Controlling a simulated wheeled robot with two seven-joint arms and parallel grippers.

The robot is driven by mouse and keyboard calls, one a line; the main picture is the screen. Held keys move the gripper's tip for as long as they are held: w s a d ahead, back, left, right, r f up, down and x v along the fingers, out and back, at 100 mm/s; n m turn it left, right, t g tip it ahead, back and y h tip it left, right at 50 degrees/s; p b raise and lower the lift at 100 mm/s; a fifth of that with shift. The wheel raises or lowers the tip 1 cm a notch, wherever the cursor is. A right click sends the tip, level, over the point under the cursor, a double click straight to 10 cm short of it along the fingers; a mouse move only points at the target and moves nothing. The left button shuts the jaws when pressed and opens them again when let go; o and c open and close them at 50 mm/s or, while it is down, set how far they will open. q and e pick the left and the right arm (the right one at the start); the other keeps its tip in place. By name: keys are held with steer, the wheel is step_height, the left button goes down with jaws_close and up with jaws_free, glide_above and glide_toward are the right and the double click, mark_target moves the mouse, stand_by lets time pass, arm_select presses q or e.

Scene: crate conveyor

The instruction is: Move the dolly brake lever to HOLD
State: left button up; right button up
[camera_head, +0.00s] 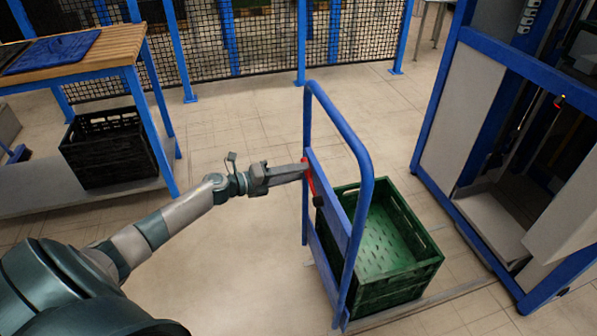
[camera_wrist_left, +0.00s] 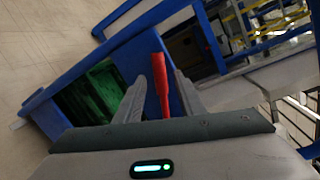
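The red brake lever (camera_head: 310,180) is mounted on the blue crossbar of the dolly (camera_head: 366,170). In the head view its lower end looks dark, and my left gripper (camera_head: 303,170) partly covers it. In the left wrist view the red lever (camera_wrist_left: 161,88) stands between the two grey fingers of my left gripper (camera_wrist_left: 159,78). A gap shows on each side of the lever, so the gripper is open around it. No HOLD marking can be read. My right gripper is not in view.
A green crate (camera_head: 408,235) sits on the dolly behind the blue frame. A wooden-topped table (camera_head: 120,45) with a black crate (camera_head: 110,150) below stands at the left. A blue-framed cabinet (camera_head: 455,120) stands at the right. Floor between table and dolly is clear.

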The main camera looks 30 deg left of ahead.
arm_select(q)
steer(key=shift+w+d, duration=0.25)
steer(key=shift+w, duration=0.25)
steer(key=shift+c, duration=0.4)
jaws_close()
